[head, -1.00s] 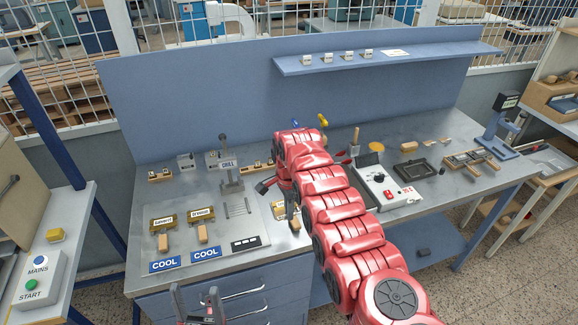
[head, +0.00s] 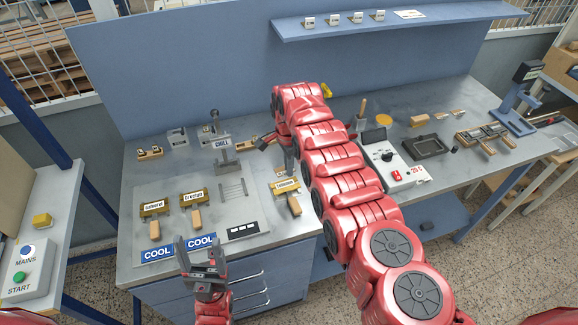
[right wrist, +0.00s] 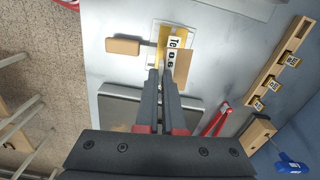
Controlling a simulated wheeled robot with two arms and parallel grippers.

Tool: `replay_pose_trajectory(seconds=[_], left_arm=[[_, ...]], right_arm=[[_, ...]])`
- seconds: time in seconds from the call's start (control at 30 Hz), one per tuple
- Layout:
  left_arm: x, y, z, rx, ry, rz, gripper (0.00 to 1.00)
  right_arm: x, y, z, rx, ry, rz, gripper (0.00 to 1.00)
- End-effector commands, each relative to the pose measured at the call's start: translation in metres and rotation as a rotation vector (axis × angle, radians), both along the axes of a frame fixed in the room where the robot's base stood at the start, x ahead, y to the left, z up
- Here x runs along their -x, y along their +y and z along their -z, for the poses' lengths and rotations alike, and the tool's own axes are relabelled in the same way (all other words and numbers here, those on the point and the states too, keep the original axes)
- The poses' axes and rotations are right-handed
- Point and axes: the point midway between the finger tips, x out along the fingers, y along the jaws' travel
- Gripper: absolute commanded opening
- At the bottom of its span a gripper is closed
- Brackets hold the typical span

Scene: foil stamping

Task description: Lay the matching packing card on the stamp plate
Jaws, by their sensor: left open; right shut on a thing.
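A brass stamp plate (head: 286,186) with a white name label and wooden handle lies on the bench in the head view. My right gripper (head: 289,172) hangs down just behind it, partly hidden by my arm. In the right wrist view its fingers (right wrist: 163,74) are shut on a thin tan card (right wrist: 187,68), close beside the labelled plate (right wrist: 158,48). I cannot tell whether the card touches the plate. Two more labelled brass plates with handles, one at left (head: 155,207) and one nearer the middle (head: 194,198), lie on the bench. My left gripper (head: 201,250) is open and empty before the bench's front edge.
Blue COOL signs (head: 157,254) lie at the front left. A control box (head: 392,165) and dark tray (head: 430,146) are right of my arm. A blue back panel (head: 190,70) closes the rear.

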Motion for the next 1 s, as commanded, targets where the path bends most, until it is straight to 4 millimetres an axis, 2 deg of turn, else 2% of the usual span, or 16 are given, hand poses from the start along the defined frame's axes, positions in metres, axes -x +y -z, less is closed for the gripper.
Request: replay_pose_trajectory(seconds=[0.7, 1.0], left_arm=[[0.0, 0.0, 0.061, 0.0, 0.0, 0.0, 0.67], [0.0, 0.0, 0.067, 0.0, 0.0, 0.0, 0.67]], right_arm=[[0.0, 0.0, 0.062, 0.0, 0.001, 0.0, 0.0], [0.0, 0.0, 0.068, 0.0, 0.0, 0.0, 0.0]])
